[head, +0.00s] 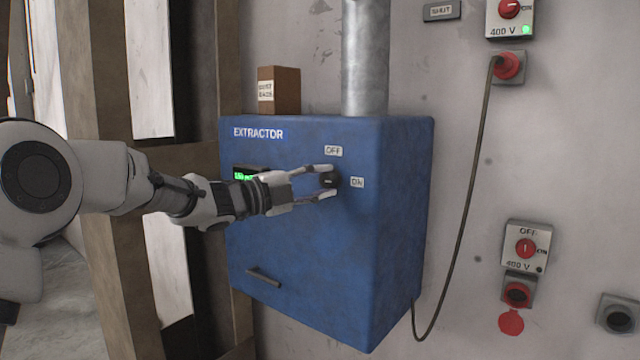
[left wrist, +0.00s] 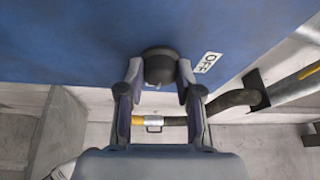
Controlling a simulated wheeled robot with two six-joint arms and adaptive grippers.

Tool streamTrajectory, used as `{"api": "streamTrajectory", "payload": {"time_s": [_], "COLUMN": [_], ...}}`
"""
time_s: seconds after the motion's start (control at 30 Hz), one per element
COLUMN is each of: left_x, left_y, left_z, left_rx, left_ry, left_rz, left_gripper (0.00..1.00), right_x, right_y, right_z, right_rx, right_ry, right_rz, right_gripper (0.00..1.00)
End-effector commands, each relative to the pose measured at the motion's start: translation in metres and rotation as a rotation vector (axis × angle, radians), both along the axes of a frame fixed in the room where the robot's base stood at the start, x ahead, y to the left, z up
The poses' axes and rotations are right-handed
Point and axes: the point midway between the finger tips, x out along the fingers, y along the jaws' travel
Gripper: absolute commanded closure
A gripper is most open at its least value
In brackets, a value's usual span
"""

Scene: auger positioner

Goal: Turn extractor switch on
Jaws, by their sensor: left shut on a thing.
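The blue extractor box (head: 300,245) hangs on the wall with the label EXTRACTOR at its top left. Its switch is a dark round knob (head: 329,180) on the front face. The OFF label (head: 333,151) is above the knob and the ON label (head: 357,182) is to its right. My left gripper (head: 325,182) is shut on the knob, with one finger above and one below. In the left wrist view, the fingers flank the knob (left wrist: 159,65), beside the OFF label (left wrist: 207,62). I cannot tell clearly which way the knob points. My right gripper is not in view.
A green-lit display (head: 244,175) is partly behind my left arm. A brown carton (head: 279,90) and a metal duct (head: 365,60) stand on top of the box. A cable (head: 466,190) runs to a red plug (head: 508,65). Another 400 V switch (head: 526,247) is at right.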

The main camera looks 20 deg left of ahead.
Motion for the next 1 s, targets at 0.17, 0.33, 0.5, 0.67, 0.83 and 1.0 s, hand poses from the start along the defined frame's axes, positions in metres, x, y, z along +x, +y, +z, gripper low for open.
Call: {"api": "streamTrajectory", "payload": {"time_s": [0.17,0.33,0.5,0.67,0.83,1.0], "left_x": [0.0,0.0,0.0,0.0,0.0,-0.01], "left_y": [0.0,0.0,0.0,0.0,0.0,0.01], "left_z": [0.004,0.003,0.003,0.002,0.001,0.0], "left_rx": [0.015,0.016,0.016,0.016,0.017,0.014], "left_ry": [-0.012,-0.012,-0.012,-0.009,-0.007,-0.007], "left_rz": [0.0,0.0,0.0,-0.001,0.0,0.001], "left_gripper": [1.0,1.0,0.61,0.41,0.41,0.41], "right_x": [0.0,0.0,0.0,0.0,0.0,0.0], "right_y": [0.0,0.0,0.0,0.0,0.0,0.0], "right_z": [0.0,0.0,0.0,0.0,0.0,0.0], "right_rx": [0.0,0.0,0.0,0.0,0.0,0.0], "right_ry": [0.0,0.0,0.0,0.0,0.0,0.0], "right_rz": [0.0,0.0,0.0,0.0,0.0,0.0], "right_gripper": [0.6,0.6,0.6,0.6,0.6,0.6]}}
